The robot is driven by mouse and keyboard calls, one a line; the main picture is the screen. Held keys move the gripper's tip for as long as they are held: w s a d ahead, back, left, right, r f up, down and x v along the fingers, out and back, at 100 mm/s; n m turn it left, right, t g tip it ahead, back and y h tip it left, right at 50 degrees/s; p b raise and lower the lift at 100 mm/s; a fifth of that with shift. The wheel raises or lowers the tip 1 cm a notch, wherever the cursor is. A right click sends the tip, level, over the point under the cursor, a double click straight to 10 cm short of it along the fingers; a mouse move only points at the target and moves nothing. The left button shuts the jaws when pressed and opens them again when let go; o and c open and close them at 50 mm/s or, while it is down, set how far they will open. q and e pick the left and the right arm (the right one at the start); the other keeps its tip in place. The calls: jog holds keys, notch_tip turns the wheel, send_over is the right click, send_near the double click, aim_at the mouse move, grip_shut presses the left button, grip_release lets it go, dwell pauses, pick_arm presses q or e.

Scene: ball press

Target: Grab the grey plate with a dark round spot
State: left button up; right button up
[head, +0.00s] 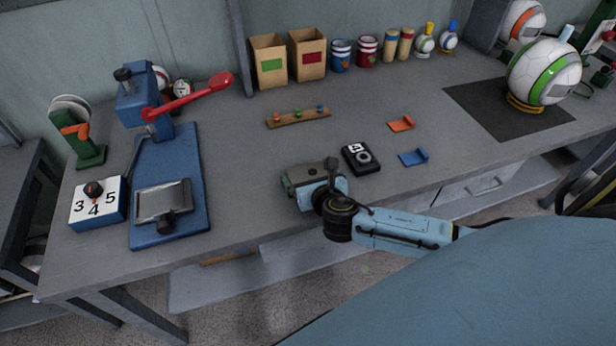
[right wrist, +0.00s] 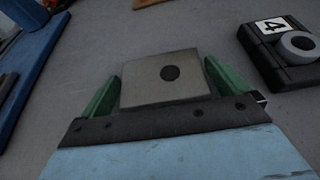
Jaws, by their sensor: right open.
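The grey plate (right wrist: 148,88) with a dark round spot shows in the right wrist view, lying flat on the workbench. My right gripper (right wrist: 163,72) is open, with one green finger on each side of the plate. The fingers are close to the plate's left and right edges; I cannot tell whether they touch it. In the head view the right gripper (head: 303,178) is low over the front part of the bench, and the plate is hard to make out there. My left gripper is not in view.
A black box marked 4 (head: 361,158) stands just right of the gripper. Orange (head: 401,123) and blue (head: 413,157) brackets lie farther right. A blue press (head: 189,226) with a red lever and a numbered dial box (head: 97,205) stand left. A peg strip (head: 299,116) lies behind.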

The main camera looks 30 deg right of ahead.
jog(key=shift+w, duration=0.1)
jog(key=shift+c, duration=0.3)
jog(key=c, duration=0.9)
